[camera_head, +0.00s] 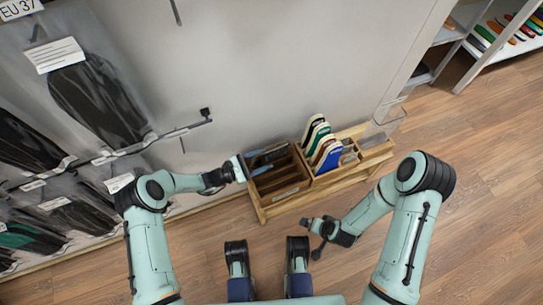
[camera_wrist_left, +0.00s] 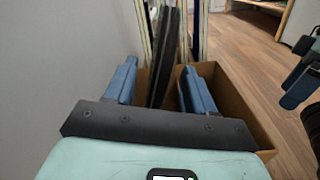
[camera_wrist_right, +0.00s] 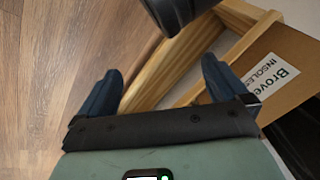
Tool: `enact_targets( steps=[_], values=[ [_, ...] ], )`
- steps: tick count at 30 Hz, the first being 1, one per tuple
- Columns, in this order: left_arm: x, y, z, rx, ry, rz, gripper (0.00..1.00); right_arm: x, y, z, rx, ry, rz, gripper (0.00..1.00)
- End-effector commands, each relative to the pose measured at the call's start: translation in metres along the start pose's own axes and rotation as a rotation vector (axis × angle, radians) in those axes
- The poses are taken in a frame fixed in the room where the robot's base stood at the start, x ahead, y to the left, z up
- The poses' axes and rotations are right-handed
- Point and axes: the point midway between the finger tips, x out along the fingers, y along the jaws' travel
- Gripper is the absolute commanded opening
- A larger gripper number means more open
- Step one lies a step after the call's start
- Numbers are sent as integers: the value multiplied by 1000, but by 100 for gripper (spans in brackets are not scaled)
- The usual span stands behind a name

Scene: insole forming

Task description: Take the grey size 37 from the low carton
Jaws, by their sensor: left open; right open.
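The low carton (camera_head: 284,187) is open-topped and brown, on the left of a low wooden stand. Dark grey and bluish insoles (camera_head: 268,155) stand in its back part. My left gripper (camera_head: 243,167) is open at the carton's left edge. In the left wrist view, a dark grey insole (camera_wrist_left: 168,62) stands upright between its spread fingers, with pale-edged ones behind it. I cannot tell whether the fingers touch it, and no size can be read. My right gripper (camera_head: 309,234) is open and empty, low in front of the stand.
A second box of white, green, blue and red insoles (camera_head: 320,146) stands right of the carton. The wooden stand (camera_wrist_right: 165,68) and a "INSOLES" label (camera_wrist_right: 270,78) are close to my right gripper. Packaged insoles (camera_head: 97,98) hang on the left wall. The floor at right is clear.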

Motion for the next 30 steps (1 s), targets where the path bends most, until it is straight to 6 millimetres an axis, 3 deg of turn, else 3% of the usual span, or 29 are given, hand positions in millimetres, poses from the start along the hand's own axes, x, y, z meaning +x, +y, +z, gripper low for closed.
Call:
enact_targets(
  steps=[4, 9, 20, 30],
  values=[
    [0, 0, 0, 0, 0, 0, 54, 0, 0, 0, 0, 1, 0, 100],
    [0, 0, 0, 0, 0, 0, 0, 0, 0, 0, 0, 0, 0, 100],
    [0, 2, 6, 1, 0, 0, 0, -3, -1, 2, 0, -7, -1, 100],
    [-1, 23, 68, 2, 0, 2, 0, -30, -9, 32, -7, -100, -7, 100]
  ],
)
